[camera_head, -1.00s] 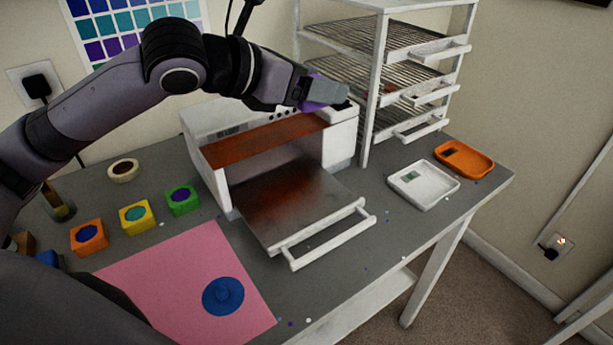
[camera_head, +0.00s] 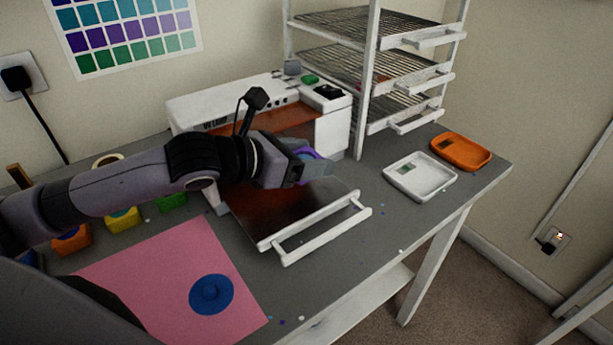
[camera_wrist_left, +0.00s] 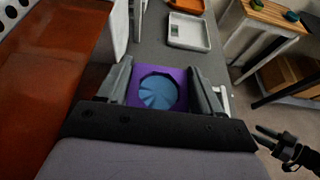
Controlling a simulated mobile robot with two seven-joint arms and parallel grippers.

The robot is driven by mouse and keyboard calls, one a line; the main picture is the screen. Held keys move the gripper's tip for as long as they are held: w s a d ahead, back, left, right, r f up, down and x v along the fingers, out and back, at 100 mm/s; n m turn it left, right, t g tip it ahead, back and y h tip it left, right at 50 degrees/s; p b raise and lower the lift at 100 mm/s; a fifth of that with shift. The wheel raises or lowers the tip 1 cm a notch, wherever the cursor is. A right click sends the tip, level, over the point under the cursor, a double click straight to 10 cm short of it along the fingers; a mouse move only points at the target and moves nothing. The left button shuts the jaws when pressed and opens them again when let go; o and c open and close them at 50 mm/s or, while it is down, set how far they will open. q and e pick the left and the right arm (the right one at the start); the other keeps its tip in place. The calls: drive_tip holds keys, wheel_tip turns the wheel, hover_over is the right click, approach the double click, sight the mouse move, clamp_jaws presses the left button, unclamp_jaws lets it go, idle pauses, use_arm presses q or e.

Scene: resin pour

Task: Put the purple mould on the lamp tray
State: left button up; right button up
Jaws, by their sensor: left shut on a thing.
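My left gripper (camera_head: 318,167) is shut on the purple mould (camera_head: 309,153) and holds it over the lamp tray (camera_head: 290,214), at the front of the lamp. The wrist view shows the purple mould (camera_wrist_left: 182,74) between both fingers, with blue in its round faceted hollow. The dark lamp tray is pulled out of the white lamp box (camera_head: 334,124) and has a white handle; my arm hides part of it. The gap between mould and tray is hard to judge. A dark pronged shape, probably my right gripper (camera_wrist_left: 265,134), shows at lower right in the wrist view.
A white scale (camera_head: 420,178) and an orange tray (camera_head: 461,150) stand to the right. A white wire-shelf rack (camera_head: 375,80) stands behind. A pink mat (camera_head: 165,275) with a blue disc (camera_head: 211,294) lies in front. Coloured moulds (camera_head: 122,220) are partly behind my arm.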

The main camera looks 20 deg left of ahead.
sight(306, 187)
use_arm(q)
drive_tip(key=shift+f, duration=1.95)
drive_tip(key=shift+b, duration=0.3)
drive_tip(key=shift+f, duration=0.15)
drive_tip(key=o, duration=1.1)
drive_tip(key=shift+c, duration=0.2)
drive_tip(key=shift+r, duration=0.2)
drive_tip(key=b+v, duration=0.1)
drive_tip(key=v, duration=0.7)
drive_tip(key=shift+s+a, duration=0.15)
drive_tip(key=shift+s, duration=0.15)
drive_tip(key=shift+b+v, duration=0.4)
drive_tip(key=shift+v, duration=0.5)
drive_tip(key=shift+s+a+r+b, duration=0.3)
drive_tip(key=shift+s+r, duration=0.1)
drive_tip(key=shift+s, duration=0.15)
